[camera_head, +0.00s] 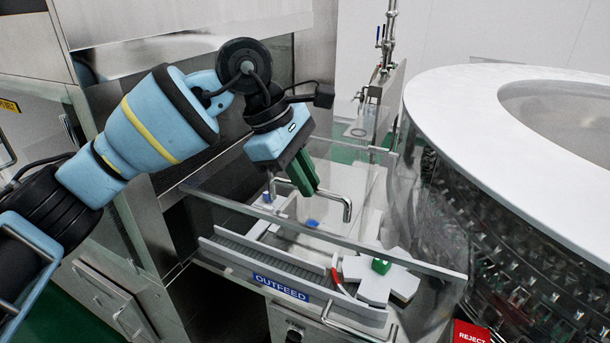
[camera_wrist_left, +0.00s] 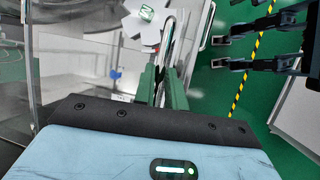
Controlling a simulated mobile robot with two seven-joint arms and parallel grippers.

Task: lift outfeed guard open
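The outfeed guard (camera_head: 375,248) is a clear panel with a metal top edge, above the white outfeed tray with the blue OUTFEED label (camera_head: 281,286). Its bent metal handle (camera_head: 347,209) stands up from the panel. My left gripper (camera_head: 308,188), blue with green fingers, reaches down to the handle from above. In the left wrist view the handle (camera_wrist_left: 167,42) runs between the two green fingers (camera_wrist_left: 163,82), which are close on both sides of it, so the gripper looks shut on it. The inner finger faces are partly hidden. My right gripper is not in view.
A white-topped rotary washer drum (camera_head: 470,130) stands at the right beside the guard. A white star-shaped wheel (camera_head: 372,285) sits at the outfeed's right end. A red REJECT label (camera_head: 471,334) is at the lower right. Steel cabinets stand behind my left arm.

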